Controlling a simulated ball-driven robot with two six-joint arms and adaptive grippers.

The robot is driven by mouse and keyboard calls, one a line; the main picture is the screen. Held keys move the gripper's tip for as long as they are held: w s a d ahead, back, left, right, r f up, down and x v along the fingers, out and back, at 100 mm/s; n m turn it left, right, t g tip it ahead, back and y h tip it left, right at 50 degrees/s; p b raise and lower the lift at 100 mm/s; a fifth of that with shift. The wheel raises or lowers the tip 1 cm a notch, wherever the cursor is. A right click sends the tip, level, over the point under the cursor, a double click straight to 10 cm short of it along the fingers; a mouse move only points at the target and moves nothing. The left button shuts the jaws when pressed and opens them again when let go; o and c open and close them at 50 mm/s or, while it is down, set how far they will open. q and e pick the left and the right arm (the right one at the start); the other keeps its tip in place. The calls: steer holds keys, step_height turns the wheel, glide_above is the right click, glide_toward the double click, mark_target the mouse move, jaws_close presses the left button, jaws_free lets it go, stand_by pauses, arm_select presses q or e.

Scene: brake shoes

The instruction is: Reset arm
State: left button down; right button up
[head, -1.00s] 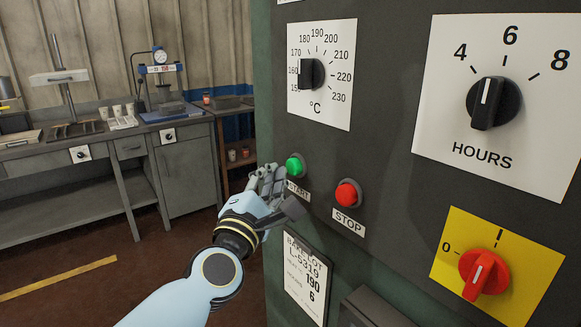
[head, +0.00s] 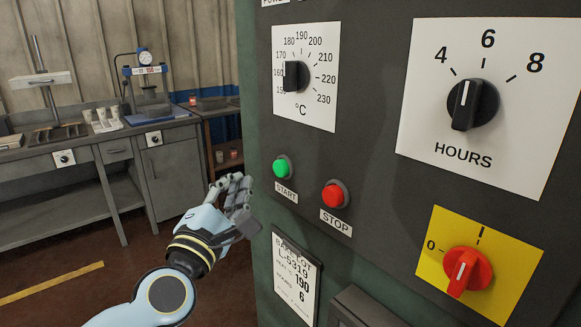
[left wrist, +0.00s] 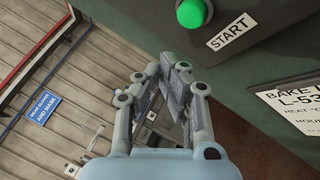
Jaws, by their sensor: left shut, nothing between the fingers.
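My left gripper (head: 238,190) is shut and empty. It is left of the dark control panel, a little below and left of the green START button (head: 282,168), and apart from it. In the left wrist view the closed fingers (left wrist: 168,72) point toward the panel's edge, with the green button (left wrist: 193,13) above them. My light blue left arm comes in from the lower left. My right gripper is not in view.
The panel carries a red STOP button (head: 334,195), a temperature dial (head: 297,76), an HOURS dial (head: 472,104) and a red switch (head: 467,271) on a yellow plate. A bake-lot card (head: 295,280) hangs below. A workbench (head: 170,133) stands behind, with open floor before it.

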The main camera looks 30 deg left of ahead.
arm_select(q)
step_height(320, 180, down, 23)
steer(key=s+m+g+h+b, duration=0.2)
steer(key=m+g+b, duration=0.15)
steer(key=b, duration=0.35)
steer(key=s+d+f+m+g+h+b, duration=0.15)
steer(key=s+f+m+g, duration=0.35)
steer(key=f, duration=0.8)
steer(key=s+f+m+b, duration=0.2)
steer(key=s+f+m, duration=0.3)
steer(key=f, duration=0.7)
steer(key=s+f+m+g+b, duration=0.2)
steer(key=s+f+m+g, duration=0.35)
steer(key=s+f, duration=0.95)
steer(key=s+f+m+g, duration=0.2)
steer(key=s+m, duration=0.2)
steer(key=s, duration=0.4)
steer(key=s+f+m+g, duration=0.2)
steer(key=s+m+g, duration=0.1)
steer(key=s, duration=0.6)
steer(key=shift+s+f+m+b, duration=0.2)
steer(key=shift+m+b, duration=0.1)
steer(key=shift+m, duration=0.1)
